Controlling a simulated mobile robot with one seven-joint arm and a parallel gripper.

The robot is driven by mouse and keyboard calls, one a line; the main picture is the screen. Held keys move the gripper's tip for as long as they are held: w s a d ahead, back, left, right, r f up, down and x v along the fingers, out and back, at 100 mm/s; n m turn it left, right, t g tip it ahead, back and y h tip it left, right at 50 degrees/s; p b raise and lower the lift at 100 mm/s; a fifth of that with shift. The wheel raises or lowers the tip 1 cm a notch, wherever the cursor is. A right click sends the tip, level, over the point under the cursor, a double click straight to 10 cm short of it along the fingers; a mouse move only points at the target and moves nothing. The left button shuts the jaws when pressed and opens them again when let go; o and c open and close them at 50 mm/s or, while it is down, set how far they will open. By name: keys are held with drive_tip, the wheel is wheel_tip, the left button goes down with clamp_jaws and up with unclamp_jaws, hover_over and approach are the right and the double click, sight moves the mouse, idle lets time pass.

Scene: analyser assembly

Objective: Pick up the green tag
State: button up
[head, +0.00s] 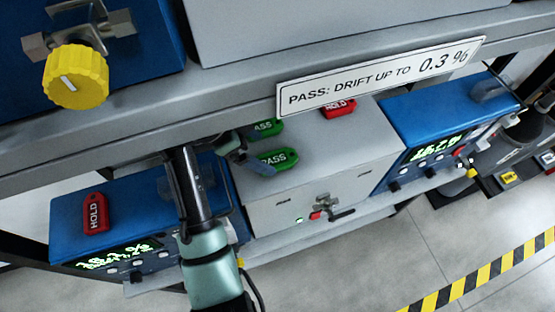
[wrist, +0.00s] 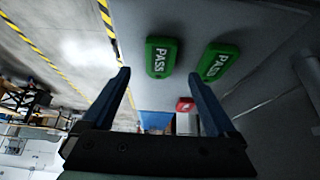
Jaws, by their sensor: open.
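Two green PASS tags lie on top of the grey box in the middle of the shelf. My gripper (head: 238,150) is at the left end of the box top, beside the tags. In the wrist view my gripper (wrist: 159,74) is open and empty. The front tag (wrist: 160,57) appears between and beyond its fingertips, and the back tag (wrist: 217,60) is beyond the right finger.
A red HOLD tag (head: 338,107) lies farther right on the grey box (head: 340,150). Another red HOLD tag (head: 96,213) lies on the left blue unit. The upper shelf edge (head: 220,105), with a white sign (head: 380,78), overhangs the box. A blue unit (head: 430,110) stands right.

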sight(278, 159)
drive_tip(key=shift+d, duration=0.25)
drive_tip(key=b+x, duration=0.2)
drive_tip(key=x, duration=0.1)
drive_tip(key=shift+d+f+p, duration=0.2)
drive_tip(key=shift+p, duration=0.35)
drive_tip(key=shift+w+d+f, duration=0.2)
drive_tip(key=shift+d+f, duration=0.1)
drive_tip(key=shift+f, duration=0.35)
drive_tip(key=c, duration=1.4)
drive_tip(key=shift+c, duration=0.2)
drive_tip(key=shift+r, duration=0.1)
